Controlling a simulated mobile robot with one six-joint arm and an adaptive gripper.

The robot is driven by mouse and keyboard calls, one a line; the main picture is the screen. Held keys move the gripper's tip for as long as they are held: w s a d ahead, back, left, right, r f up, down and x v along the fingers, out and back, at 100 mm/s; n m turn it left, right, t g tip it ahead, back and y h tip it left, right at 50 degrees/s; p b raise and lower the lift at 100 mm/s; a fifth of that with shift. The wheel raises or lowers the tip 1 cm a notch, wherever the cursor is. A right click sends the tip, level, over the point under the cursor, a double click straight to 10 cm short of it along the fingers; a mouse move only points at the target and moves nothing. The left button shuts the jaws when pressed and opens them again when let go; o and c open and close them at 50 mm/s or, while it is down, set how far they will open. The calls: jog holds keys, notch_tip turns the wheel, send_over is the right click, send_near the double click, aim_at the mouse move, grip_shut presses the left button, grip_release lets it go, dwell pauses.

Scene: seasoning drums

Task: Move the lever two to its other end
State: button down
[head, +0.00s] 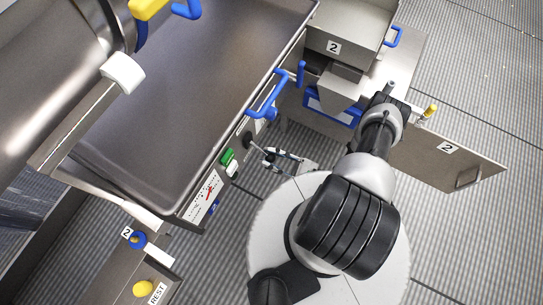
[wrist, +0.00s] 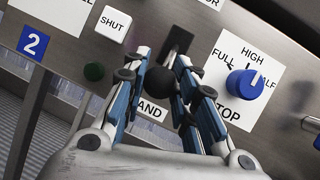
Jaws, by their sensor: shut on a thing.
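The lever (wrist: 160,84) is a black ball knob on the grey front panel (wrist: 150,12), below a dark slot (wrist: 180,42), in the wrist view. My gripper (wrist: 163,68) has its two blue and white fingers on either side of the ball and is shut on it. The fingers hide the ball's sides. A label under it reads "AND", with its start covered. In the head view my gripper (head: 270,158) is at the panel beside the large steel tray; the lever is hard to make out there.
A blue dial (wrist: 245,84) sits close right of my fingers; a white "SHUT" button (wrist: 112,24) and a dark green button (wrist: 94,72) are left.

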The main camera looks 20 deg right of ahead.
jog(key=c, duration=1.3)
grip_release()
jog(key=shift+a, duration=0.1)
jog(key=v, duration=1.2)
jog(key=w+d+r+n+g+h, duration=0.15)
jog(key=w+r+n+g, duration=0.25)
jog(key=r+n+g, duration=0.45)
jog(key=w+d+r+n+g+h, duration=0.1)
jog(key=w+r+n+g+h, duration=0.3)
jog(key=r+g, duration=0.7)
jog(key=s+a+r+n+t+h, duration=0.2)
jog(key=a+r+n+t+h, duration=0.1)
jog(key=r, duration=0.5)
jog(key=s+a+r+n+t+h, duration=0.2)
jog(key=a+r+n+t+h, duration=0.1)
jog(key=r, duration=0.4)
jog(key=s+a+r+n+t+h, duration=0.2)
jog(key=a+r+n+t+h, duration=0.1)
jog(key=r, duration=0.5)
jog(key=shift+s+a+r+n+h, duration=0.2)
jog(key=shift+a+n+h, duration=0.25)
jog(key=shift+a+h, duration=0.2)
jog(key=shift+s+a+r+n+h, duration=0.1)
jog(key=shift+s+a+n+h, duration=0.05)
jog(key=shift+a+n+h, duration=0.4)
